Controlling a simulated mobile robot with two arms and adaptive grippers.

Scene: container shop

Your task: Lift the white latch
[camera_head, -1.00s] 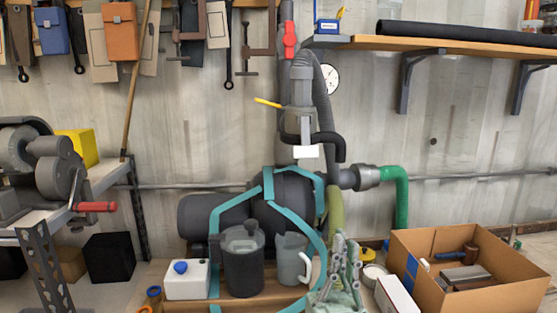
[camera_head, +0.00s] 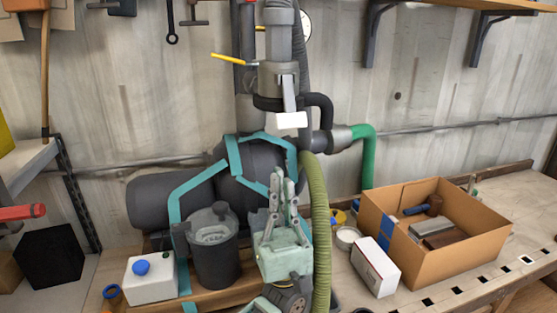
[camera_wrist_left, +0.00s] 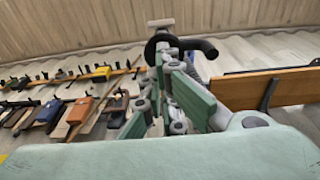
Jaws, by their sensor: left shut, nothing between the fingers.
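The white latch (camera_head: 291,120) is a small white block on a grey bracket at the front of the upright grey pipe, above the dark tank. My left gripper (camera_head: 283,180) points upward below the latch, with a visible gap between them in the head view. Its fingers are shut and empty. In the left wrist view the fingers (camera_wrist_left: 168,70) point up toward the black curved handle (camera_wrist_left: 185,45); I cannot make out the latch clearly there. My right gripper is not in view.
A black curved pipe (camera_head: 320,105) sits beside the latch, and a yellow lever (camera_head: 232,59) sticks out left. A green hose (camera_head: 317,235) runs down right of my gripper.

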